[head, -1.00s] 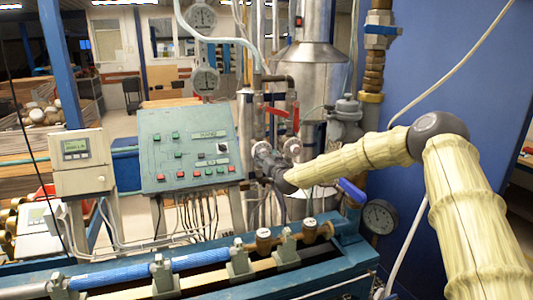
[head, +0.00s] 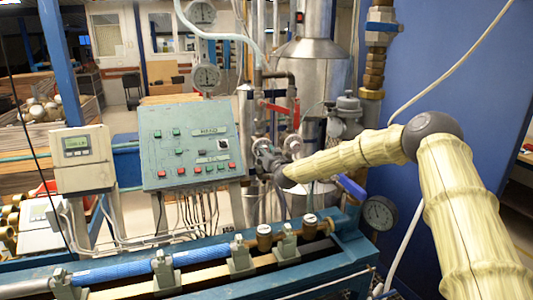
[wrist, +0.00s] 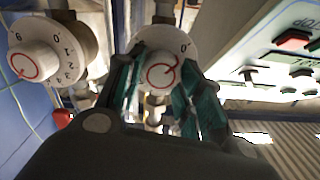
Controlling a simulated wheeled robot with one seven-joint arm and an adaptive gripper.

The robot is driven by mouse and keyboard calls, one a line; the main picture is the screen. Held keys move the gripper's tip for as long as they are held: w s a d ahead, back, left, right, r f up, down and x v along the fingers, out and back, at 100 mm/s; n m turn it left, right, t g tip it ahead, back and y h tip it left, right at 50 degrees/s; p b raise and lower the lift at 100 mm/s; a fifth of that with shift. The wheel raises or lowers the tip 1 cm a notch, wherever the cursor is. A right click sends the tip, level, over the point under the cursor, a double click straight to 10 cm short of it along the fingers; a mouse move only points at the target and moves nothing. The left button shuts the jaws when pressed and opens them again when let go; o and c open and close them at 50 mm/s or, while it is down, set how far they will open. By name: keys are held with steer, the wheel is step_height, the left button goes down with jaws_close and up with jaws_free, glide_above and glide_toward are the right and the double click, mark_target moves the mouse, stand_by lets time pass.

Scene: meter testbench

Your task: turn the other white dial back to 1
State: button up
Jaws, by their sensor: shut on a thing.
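In the wrist view, a white dial (wrist: 158,77) with a red ring on its face sits between the fingers of my gripper (wrist: 158,100). The teal fingers are closed on its two sides. A 0 shows on its collar at upper right; the other numbers are mostly hidden by the fingers, so I cannot read its setting. A second white dial (wrist: 33,63) with a red ring and numbers around it is free at the left. In the head view my gripper (head: 268,160) is at the valves right of the panel, and the dials are small there.
A grey-green control panel (head: 188,140) with buttons stands just left of my gripper. A blue-handled valve (head: 350,187) and a round gauge (head: 380,213) are below my forearm. A blue pipe bench (head: 205,280) runs along the front. A blue wall (head: 450,60) is at right.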

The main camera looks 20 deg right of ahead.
steer(key=shift+d+f+m+b, duration=0.2)
steer(key=shift+m+b, duration=0.2)
steer(key=shift+b, duration=0.4)
steer(key=shift+a+b, duration=0.1)
steer(key=shift+b, duration=0.35)
steer(key=m+b, duration=0.4)
steer(key=b, duration=0.4)
steer(key=shift+m, duration=0.4)
steer(key=shift+r+m+b, duration=0.15)
steer(key=shift+m+b, duration=0.15)
steer(key=shift+b, duration=0.25)
steer(key=o, duration=1)
steer(key=shift+s, duration=0.1)
